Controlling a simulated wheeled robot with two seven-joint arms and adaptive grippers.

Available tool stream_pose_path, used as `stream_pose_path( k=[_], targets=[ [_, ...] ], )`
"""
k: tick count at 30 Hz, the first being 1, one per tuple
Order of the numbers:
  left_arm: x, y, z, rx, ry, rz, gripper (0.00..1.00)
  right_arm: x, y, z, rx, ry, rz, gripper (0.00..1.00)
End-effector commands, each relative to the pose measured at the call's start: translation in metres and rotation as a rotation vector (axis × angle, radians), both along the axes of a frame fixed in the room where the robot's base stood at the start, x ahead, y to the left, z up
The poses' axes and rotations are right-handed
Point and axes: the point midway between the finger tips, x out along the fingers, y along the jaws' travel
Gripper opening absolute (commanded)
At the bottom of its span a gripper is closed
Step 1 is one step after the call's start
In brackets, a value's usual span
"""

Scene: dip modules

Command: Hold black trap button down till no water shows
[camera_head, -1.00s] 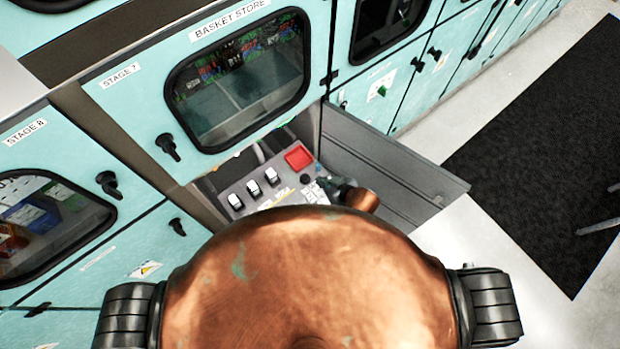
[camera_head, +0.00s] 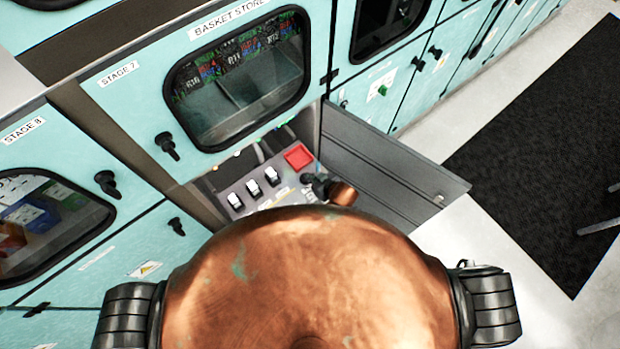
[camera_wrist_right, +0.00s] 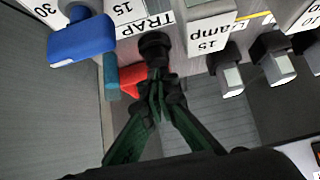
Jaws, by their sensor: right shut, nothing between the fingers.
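The black trap button (camera_wrist_right: 155,46) shows in the right wrist view on the grey panel, beside a label reading TRAP. My right gripper (camera_wrist_right: 156,88) is shut and empty, with its fingertips together right at the button. I cannot tell if they touch it or press it down. In the head view the right gripper (camera_head: 318,183) is over the panel inside the open bay and covers the button. No water can be made out in either view. My left gripper is not in view.
In the right wrist view a blue lever (camera_wrist_right: 82,40), a teal part (camera_wrist_right: 112,77) and a red part (camera_wrist_right: 131,77) are close to the fingers. Switches (camera_wrist_right: 230,76) are to the right. In the head view an open grey door (camera_head: 390,165) flanks the bay.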

Motion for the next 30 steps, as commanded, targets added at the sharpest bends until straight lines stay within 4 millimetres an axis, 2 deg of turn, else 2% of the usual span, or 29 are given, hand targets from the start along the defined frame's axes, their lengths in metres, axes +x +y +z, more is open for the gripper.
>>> stream_pose_path(
  k=[4, 15, 22, 30],
  targets=[
    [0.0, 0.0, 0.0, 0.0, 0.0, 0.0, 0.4, 0.0, 0.0, -0.009, -0.001, -0.001, 0.0, 0.0],
    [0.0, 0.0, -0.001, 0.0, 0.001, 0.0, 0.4, 0.0, -0.001, -0.011, -0.001, 0.0, -0.001, 0.0],
    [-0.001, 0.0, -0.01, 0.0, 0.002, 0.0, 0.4, 0.0, 0.0, -0.035, -0.001, 0.001, -0.001, 0.0],
    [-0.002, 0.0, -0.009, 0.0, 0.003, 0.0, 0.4, -0.001, -0.001, -0.034, -0.002, 0.001, -0.001, 0.0]
  ],
)
